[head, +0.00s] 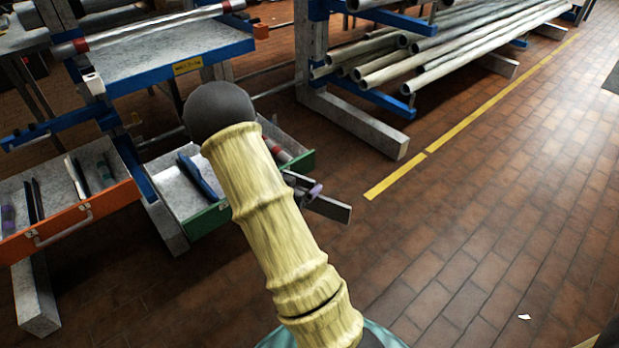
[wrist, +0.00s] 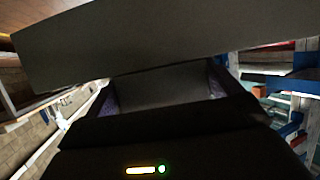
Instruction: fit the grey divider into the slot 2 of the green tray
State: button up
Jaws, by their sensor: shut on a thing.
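The grey divider (head: 330,208) is a flat plate at the right of the green tray in the head view. In the wrist view it is a broad dark-grey plate (wrist: 150,42) across the top, slightly tilted. My gripper (head: 309,192) is shut on it, with purple pads at its sides; my arm covers part of the gripper. The green tray (head: 208,220) is an open drawer with a green front, and my arm hides its middle. A blue divider (head: 203,176) stands in its left part. The slots cannot be told apart, and slot 2 cannot be picked out.
An orange-fronted drawer (head: 75,222) with dark dividers is at the left. A blue-edged shelf (head: 175,55) with a yellow label is above the green tray. A rack of long pipes (head: 440,50) stands at the back. The brick floor on the right is largely clear.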

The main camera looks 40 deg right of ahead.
jog(key=w+a+f+n+t+y, duration=0.2)
jog(key=a+f+n+y, duration=0.2)
jog(key=a, duration=0.3)
jog(key=w+a+f+n+t+y+b, duration=0.1)
jog(key=w+a+f+n+t+y, duration=0.1)
jog(key=a+f, duration=0.4)
jog(key=w+a+f+n+t+y, duration=0.2)
jog(key=a+n+y, duration=0.4)
jog(key=a, duration=0.4)
notch_tip(320, 180, down, 3)
jog(key=shift+w+r+n+t, duration=0.1)
jog(key=shift+w+n+t, duration=0.3)
jog(key=shift+t, duration=0.5)
